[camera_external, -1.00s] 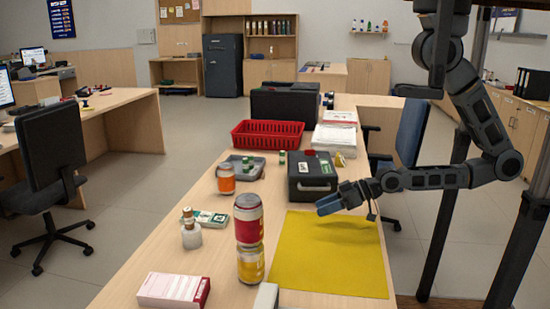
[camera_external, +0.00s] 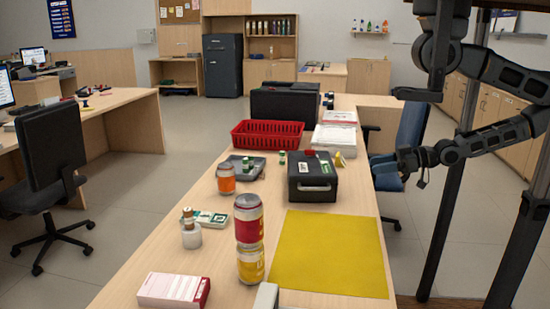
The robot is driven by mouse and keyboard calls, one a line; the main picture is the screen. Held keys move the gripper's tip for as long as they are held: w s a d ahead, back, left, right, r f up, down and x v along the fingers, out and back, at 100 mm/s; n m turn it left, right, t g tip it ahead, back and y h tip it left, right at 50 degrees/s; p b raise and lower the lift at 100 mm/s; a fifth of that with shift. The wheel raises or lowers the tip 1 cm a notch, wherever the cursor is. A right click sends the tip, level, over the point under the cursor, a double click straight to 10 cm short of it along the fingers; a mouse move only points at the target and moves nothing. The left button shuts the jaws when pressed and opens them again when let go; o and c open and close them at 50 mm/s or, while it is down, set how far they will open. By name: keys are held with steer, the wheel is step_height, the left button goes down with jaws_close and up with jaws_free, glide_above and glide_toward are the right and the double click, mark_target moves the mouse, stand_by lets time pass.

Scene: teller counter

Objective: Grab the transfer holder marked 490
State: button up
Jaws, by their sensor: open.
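I cannot read the number 490 on anything, so I cannot tell which thing is the transfer holder. A black box (camera_external: 312,188) with a handle on its front and a white label on top stands on the counter. Small green-and-white pieces are at a grey tray (camera_external: 234,161), and another (camera_external: 282,157) stands beside it. A white and green flat pack (camera_external: 207,218) lies nearer the front left.
A yellow mat (camera_external: 329,254) lies bare at the front right. Stacked cans (camera_external: 249,238), a corked bottle (camera_external: 191,234), an orange can (camera_external: 226,179) and a pink-white box (camera_external: 173,290) stand left of it. A red basket (camera_external: 267,134) and papers (camera_external: 334,137) are behind. A blue chair (camera_external: 411,140) is beyond my gripper.

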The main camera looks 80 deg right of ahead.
steer(key=o, duration=0.8)
steer(key=shift+c, duration=0.2)
